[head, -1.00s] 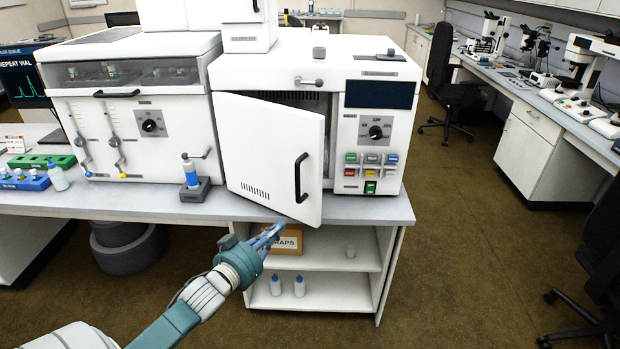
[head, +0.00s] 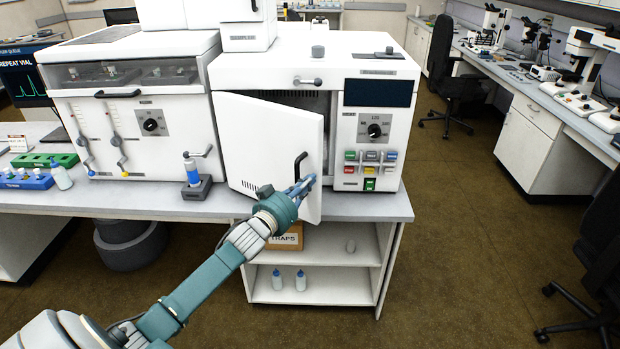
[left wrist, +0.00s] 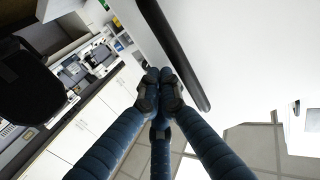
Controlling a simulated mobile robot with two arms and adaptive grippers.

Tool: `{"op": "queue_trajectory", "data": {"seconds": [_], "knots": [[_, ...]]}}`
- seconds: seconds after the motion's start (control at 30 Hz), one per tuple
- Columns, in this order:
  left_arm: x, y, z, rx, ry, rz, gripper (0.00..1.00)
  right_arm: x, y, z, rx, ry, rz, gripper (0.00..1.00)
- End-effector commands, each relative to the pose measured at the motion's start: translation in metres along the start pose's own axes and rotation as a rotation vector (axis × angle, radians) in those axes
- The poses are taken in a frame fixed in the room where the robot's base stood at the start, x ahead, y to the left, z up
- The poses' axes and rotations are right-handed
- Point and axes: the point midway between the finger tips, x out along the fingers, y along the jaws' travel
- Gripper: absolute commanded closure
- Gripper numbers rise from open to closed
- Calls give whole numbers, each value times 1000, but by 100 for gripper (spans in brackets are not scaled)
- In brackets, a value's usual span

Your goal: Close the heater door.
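The heater door (head: 262,150) is a white panel on the front of the white heater (head: 290,71), hinged at its left and standing partly open. Its black vertical handle (head: 298,166) is near the free right edge. My left gripper (head: 306,183) is in front of the door's lower right part, beside the handle's lower end. In the left wrist view the fingertips (left wrist: 158,88) are together, close to the white door (left wrist: 250,50) and the black handle (left wrist: 178,50). Nothing shows between the fingers, and I cannot tell whether they touch the door. My right gripper is not in view.
Coloured buttons (head: 370,162) and a knob (head: 374,131) are right of the door. A small stand with a blue-topped bottle (head: 193,175) is left of it on the bench (head: 120,202). A shelf (head: 325,243) with a box is below.

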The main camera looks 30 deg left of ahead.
Motion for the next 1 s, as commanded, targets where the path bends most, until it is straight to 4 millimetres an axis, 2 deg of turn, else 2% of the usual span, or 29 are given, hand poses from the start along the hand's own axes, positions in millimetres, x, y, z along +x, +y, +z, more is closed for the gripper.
{"op": "queue_trajectory", "data": {"seconds": [0.13, 0.57, 0.67, 0.8, 1.0], "knots": [[10, 0, 0, 0, 1, 0, 100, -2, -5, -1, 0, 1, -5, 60], [14, 0, 1, -2, 2, -8, 100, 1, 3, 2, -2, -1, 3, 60], [28, 0, 3, -3, 10, -43, 100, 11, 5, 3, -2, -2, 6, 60], [59, 0, 6, -8, 13, -125, 100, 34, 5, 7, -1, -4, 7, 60], [94, -5, 6, -4, 11, -221, 100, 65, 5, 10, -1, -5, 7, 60]]}}
